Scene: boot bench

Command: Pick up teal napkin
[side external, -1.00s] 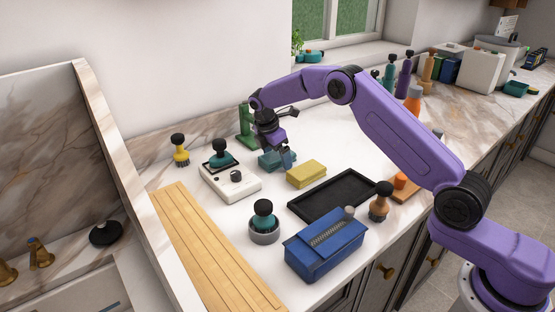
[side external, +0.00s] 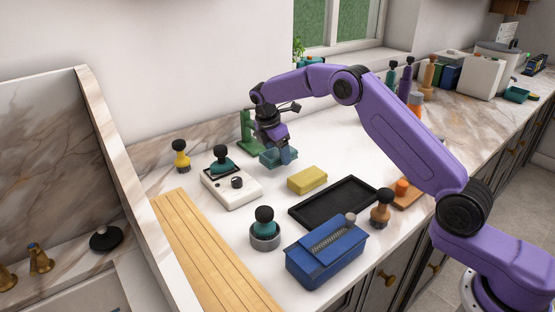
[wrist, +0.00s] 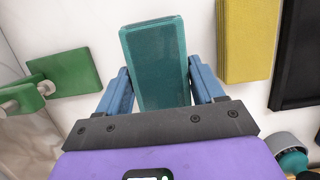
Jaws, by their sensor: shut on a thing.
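The teal napkin (wrist: 157,62) is a folded, block-like rectangle between the two blue fingers of my gripper (wrist: 160,88) in the wrist view. My gripper is shut on it, one finger against each long side. In the side view the napkin (side external: 270,158) shows under my gripper (side external: 279,157), partly covered by the fingers. It looks at or slightly above the white counter; the exact gap is hard to tell.
A yellow folded block (side external: 307,180) lies right of the napkin, with a black tray (side external: 345,183) beyond it. A green stand (side external: 247,130) is close on the left. A white device (side external: 232,190), a blue box (side external: 325,257) and a wooden board (side external: 215,250) are nearer the camera.

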